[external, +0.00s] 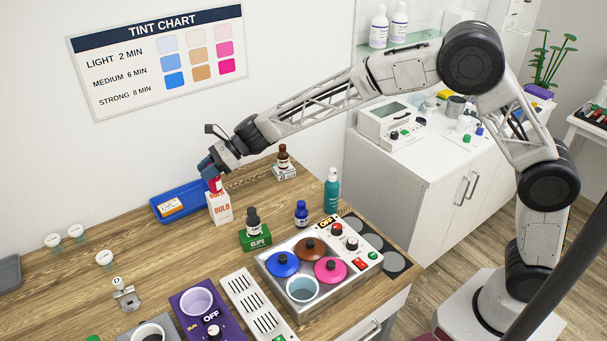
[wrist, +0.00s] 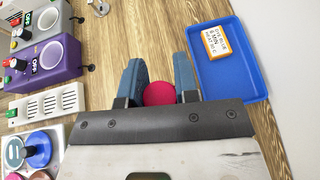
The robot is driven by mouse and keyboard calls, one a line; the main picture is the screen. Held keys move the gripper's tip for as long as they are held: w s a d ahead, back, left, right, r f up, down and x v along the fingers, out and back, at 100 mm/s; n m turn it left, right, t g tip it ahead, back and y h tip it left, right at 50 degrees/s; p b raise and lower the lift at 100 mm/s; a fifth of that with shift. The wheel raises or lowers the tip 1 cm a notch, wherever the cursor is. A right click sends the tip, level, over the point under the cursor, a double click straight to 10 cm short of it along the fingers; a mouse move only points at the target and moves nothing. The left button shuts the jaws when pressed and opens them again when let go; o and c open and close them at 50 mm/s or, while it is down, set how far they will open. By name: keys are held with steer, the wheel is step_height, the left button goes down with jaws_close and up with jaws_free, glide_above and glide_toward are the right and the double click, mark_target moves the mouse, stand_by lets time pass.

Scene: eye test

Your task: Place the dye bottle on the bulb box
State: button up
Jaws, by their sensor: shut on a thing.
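My gripper (external: 212,180) is shut on a red dye bottle (external: 216,185), over the bulb box. In the wrist view the bottle's round red top (wrist: 159,93) sits between the two blue fingers (wrist: 160,88); the rest of it is hidden. The bulb box (external: 219,208) is a white carton with orange lettering, upright on the wooden table (external: 130,240). The bottle's lower end shows right at the box's top; I cannot tell if they touch. The box is not visible in the wrist view.
A blue tray (external: 160,214) with an orange-edged dye card (external: 171,207) lies beside the box. A dark bottle (external: 252,223) stands on a green clips box (external: 255,238). A brown bottle (external: 283,157) stands behind; a blue bottle (external: 301,213) and a pot warmer (external: 330,283) are to the right.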

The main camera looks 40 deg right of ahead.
steer(key=shift+f, duration=0.7)
steer(key=shift+f, duration=0.15)
steer(key=o, duration=1)
steer(key=shift+d+r, duration=0.1)
steer(key=shift+r, duration=0.1)
steer(key=v, duration=1.1)
steer(key=shift+d+r, duration=0.2)
steer(key=shift+d, duration=0.15)
